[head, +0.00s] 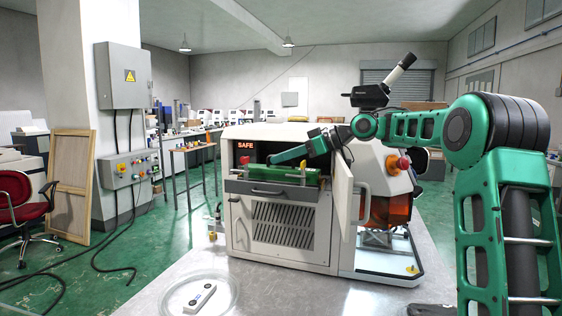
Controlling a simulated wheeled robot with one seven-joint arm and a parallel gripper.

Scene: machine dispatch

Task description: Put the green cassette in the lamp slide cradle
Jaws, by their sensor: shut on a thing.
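The green cassette (304,176) is a long green block at the open front of the white machine, over the grey pulled-out slide (250,187). My arm reaches in from the right, and my gripper (274,163) is at the cassette, shut on it. The fingertips are small and partly hidden. The cassette lies lengthwise across the slide; I cannot tell whether it rests in the cradle or is held just above it. The cradle is largely hidden behind the cassette and the slide front.
The machine's white door (343,200) stands open right of the slide, close to my arm. A red emergency button (403,163) is at the right.

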